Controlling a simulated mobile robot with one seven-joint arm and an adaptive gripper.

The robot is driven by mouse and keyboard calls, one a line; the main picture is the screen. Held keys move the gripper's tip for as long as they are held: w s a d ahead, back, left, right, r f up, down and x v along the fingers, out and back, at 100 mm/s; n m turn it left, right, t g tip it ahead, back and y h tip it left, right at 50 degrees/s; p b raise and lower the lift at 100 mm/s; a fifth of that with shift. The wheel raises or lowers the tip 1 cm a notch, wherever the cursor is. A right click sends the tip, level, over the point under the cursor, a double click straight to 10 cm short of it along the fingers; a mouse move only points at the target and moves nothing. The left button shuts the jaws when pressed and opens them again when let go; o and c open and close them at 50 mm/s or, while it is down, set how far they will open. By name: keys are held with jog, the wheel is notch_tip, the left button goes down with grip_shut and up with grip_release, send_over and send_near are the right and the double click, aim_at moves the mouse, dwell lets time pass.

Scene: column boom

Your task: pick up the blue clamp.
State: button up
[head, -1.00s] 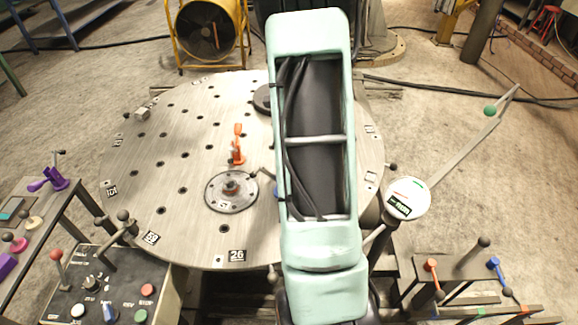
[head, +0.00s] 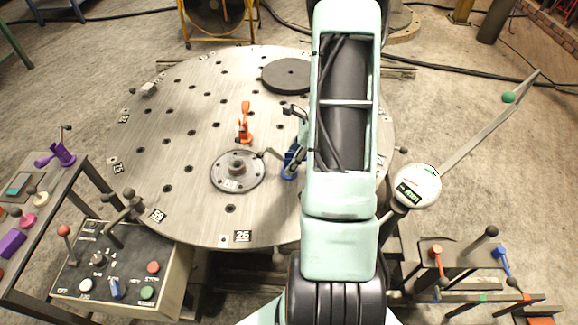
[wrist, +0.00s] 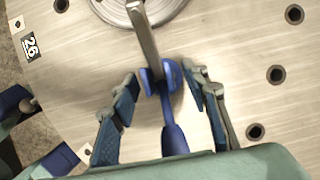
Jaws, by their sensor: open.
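The blue clamp (head: 290,161) stands on the round steel table (head: 190,215), just right of a bolted disc, partly hidden by my arm in the head view. In the wrist view the blue clamp (wrist: 172,120) shows from above, with its blue handle running toward my gripper's palm and a grey metal bar reaching up over the disc. My gripper (wrist: 160,76) is open. One finger is on each side of the clamp, with a visible gap on both sides.
An orange clamp (head: 245,124) stands behind the bolted disc (head: 222,181), and a dark round plate (head: 286,75) lies at the back. A control box (head: 120,265) with a lever is at front left. A dial gauge (head: 417,187) stands at the table's right.

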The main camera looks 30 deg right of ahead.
jog(key=shift+x, duration=1)
grip_shut()
jog(key=shift+w+d+r, duration=0.1)
jog(key=shift+r, duration=0.05)
jog(key=shift+r, duration=0.55)
jog(key=s+a+r, duration=0.5)
jog(key=s+r, duration=0.6)
jog(key=s, duration=0.2)
jog(key=shift+r, duration=0.3)
